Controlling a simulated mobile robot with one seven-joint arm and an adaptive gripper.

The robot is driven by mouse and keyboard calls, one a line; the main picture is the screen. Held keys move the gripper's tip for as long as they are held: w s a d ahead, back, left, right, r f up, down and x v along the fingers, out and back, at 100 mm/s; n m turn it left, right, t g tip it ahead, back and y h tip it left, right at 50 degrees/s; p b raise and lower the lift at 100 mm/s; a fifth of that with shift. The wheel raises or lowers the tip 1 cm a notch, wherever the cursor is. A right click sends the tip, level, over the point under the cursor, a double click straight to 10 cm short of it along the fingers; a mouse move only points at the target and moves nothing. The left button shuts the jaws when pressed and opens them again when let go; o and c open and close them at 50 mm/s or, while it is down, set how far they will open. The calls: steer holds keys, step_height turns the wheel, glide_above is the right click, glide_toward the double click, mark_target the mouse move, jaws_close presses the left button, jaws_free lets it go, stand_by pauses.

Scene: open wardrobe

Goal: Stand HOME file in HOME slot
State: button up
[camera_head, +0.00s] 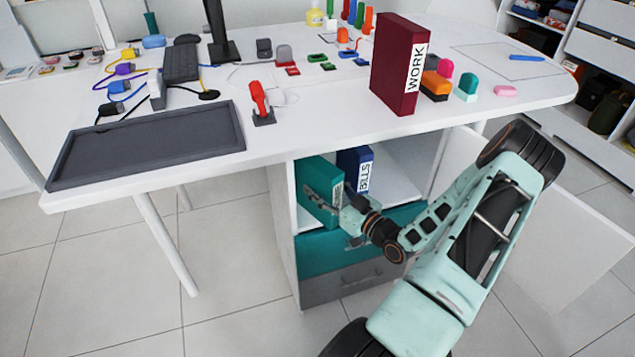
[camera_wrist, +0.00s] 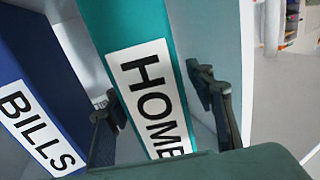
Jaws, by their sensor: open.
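The teal HOME file (camera_wrist: 136,35) stands in the open cabinet compartment, at the left beside the BILLS file; it also shows in the head view (camera_head: 318,172). Its white label faces the wrist camera, tilted in that picture. My gripper (camera_wrist: 160,100) is open, with one finger on each side of the HOME file's spine. In the head view my gripper (camera_head: 328,200) is at the front of the file and covers part of it. Whether the fingers touch the file I cannot tell. No slot marked HOME can be made out.
The blue BILLS file (camera_head: 355,163) stands close to the right. Cabinet walls and the desk top (camera_head: 330,135) surround the opening. A dark red WORK file (camera_head: 392,65) stands on the desk above. A black tray (camera_head: 150,148) lies at the left. The compartment's right side is free.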

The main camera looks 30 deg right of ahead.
mark_target(338, 198)
steer(key=s, duration=0.3)
steer(key=s+d, duration=0.1)
steer(key=s, duration=0.6)
steer(key=shift+s+d+p, duration=0.1)
steer(key=shift+d+p, duration=0.2)
steer(key=shift+p, duration=0.05)
